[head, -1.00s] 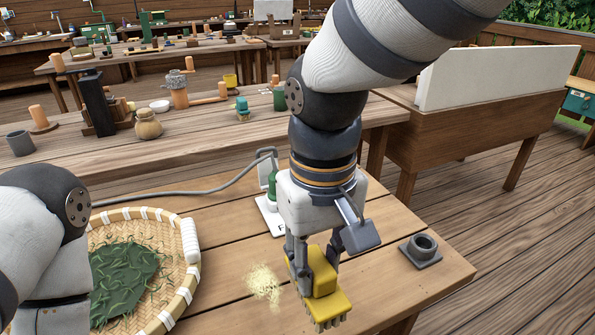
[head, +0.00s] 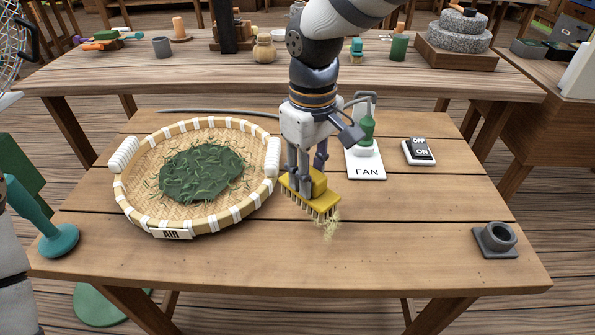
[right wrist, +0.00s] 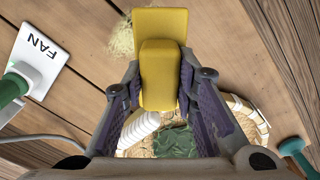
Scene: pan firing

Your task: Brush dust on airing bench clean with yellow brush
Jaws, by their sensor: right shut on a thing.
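The yellow brush (head: 322,201) is held in my right gripper (head: 306,192), bristles down, at or just above the airing bench (head: 400,258). The gripper is shut on the brush's raised handle, which also shows between the fingers in the right wrist view (right wrist: 160,75). A small pale yellow dust patch (head: 328,226) lies on the bench at the brush's near right end, partly hidden by the bristles. The dust also shows beside the brush head in the right wrist view (right wrist: 122,38). My left gripper is not in view.
A round woven tray (head: 210,222) of green leaves, labelled AIR, stands close left of the brush. Behind right are a FAN plate (head: 367,172) with a green-handled lever and an ON/OFF switch (head: 419,152). A grey socket (head: 495,240) sits at right. The front bench is clear.

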